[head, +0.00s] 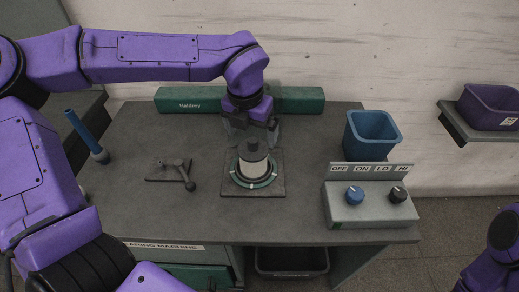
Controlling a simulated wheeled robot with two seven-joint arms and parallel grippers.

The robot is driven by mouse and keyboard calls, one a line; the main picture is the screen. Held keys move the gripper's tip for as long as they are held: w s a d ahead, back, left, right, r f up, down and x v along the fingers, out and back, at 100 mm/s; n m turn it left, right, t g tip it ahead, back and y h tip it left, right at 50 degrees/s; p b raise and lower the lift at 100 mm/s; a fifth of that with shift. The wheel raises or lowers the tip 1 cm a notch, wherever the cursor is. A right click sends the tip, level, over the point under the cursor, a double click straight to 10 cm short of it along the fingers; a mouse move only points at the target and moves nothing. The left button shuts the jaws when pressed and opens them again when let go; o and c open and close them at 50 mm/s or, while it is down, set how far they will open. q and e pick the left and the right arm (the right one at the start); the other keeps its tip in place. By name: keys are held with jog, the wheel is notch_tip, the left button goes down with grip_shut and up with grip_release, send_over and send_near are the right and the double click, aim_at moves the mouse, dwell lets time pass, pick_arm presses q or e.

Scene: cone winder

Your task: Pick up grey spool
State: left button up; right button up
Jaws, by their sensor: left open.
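A dark grey spool (253,150) with a pale band around its lower part stands upright on a round base ring (237,180). The ring sits on a square dark plate (271,188) in the middle of the table. My left gripper (252,127) comes down from above and is open, just above and behind the spool. Its fingers partly blend with the background, and I cannot tell whether they touch the spool. Of my right arm only a purple part shows at the lower right; its gripper is out of view.
A control box (370,212) with blue and black knobs stands at the table's right, with a blue bin (371,135) behind it. A green Haldrey bar (185,101) runs along the back. A small crank fixture (172,172) and a blue-handled lever (83,132) are left.

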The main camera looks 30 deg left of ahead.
aim_at(254, 152)
pick_arm(q)
jog(key=f, duration=0.7)
jog(key=shift+w+f, duration=0.3)
jog(key=shift+f, duration=0.1)
jog(key=shift+c, duration=0.3)
jog(key=c, duration=0.8)
